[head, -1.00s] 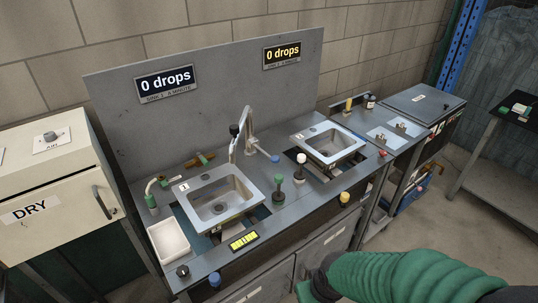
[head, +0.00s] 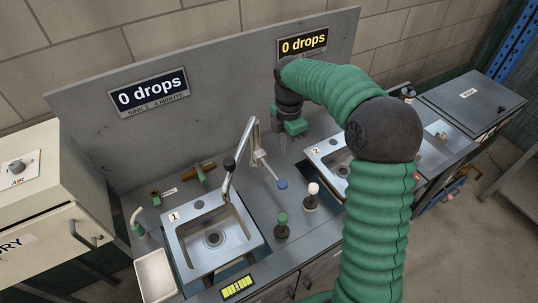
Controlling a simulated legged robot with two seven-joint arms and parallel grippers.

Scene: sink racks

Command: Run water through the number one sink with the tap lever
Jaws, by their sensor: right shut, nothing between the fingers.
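The number one sink (head: 186,243) is a steel basin marked "1" at the left of the counter. The tap lever (head: 268,171) is a light arm with a blue knob, sticking out to the lower right of the tap. My right gripper (head: 284,150) is shut and empty, pointing down behind and above the blue knob, apart from it in the picture. No stream of water shows in the basin. My left gripper is not in view.
The sign (head: 150,92) for sink 1 reads "0 drops". A second sink (head: 322,158) stands to the right, partly behind my right arm. Green-topped (head: 282,226) and white-topped (head: 312,196) knobs stand on the counter by sink 1. A white tray (head: 143,265) is at left.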

